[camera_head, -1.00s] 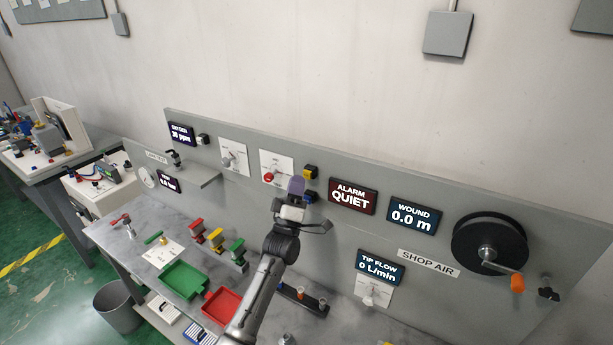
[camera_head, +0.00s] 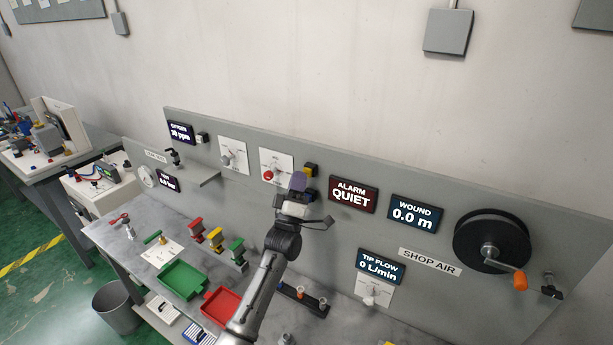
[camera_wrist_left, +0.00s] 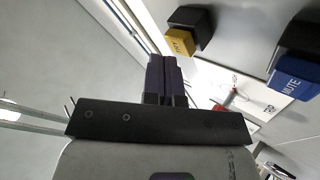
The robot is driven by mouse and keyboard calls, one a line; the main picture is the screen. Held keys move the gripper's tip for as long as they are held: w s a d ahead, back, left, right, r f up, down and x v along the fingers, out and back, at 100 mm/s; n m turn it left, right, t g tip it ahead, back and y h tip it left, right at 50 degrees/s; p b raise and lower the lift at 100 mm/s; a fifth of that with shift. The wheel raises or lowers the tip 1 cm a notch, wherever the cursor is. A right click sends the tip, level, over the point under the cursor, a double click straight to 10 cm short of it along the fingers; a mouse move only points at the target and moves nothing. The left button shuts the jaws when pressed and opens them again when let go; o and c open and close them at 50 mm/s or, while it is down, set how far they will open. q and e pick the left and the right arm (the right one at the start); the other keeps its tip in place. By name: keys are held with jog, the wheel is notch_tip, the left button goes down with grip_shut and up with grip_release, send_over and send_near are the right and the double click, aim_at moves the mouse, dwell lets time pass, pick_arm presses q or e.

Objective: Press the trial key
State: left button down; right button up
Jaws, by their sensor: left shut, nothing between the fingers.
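My left gripper (camera_head: 298,182) is shut and empty, in front of the grey panel. It overlaps a blue key (camera_head: 309,195) and sits just left of and below a yellow key (camera_head: 311,170). In the left wrist view the shut fingers (camera_wrist_left: 167,78) point towards the panel. The yellow key (camera_wrist_left: 180,43) on its black housing is ahead and to the right of them, apart from them; its lettering is too small to read surely. The blue key (camera_wrist_left: 296,72) at the right edge reads MUTE. I cannot pick out a key labelled trial. My right gripper is not in view.
Trays and valves stand on the bench below.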

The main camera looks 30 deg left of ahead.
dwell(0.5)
pick_arm(q)
jog(key=shift+w+b, duration=0.5)
jog(key=shift+b, duration=0.1)
dwell(0.4)
jog(key=shift+s, duration=0.1)
dwell(0.3)
jog(key=shift+s+p, duration=0.8)
jog(key=shift+s, duration=0.05)
jog(key=shift+s+p, duration=1.8)
jog(key=shift+s, duration=0.7)
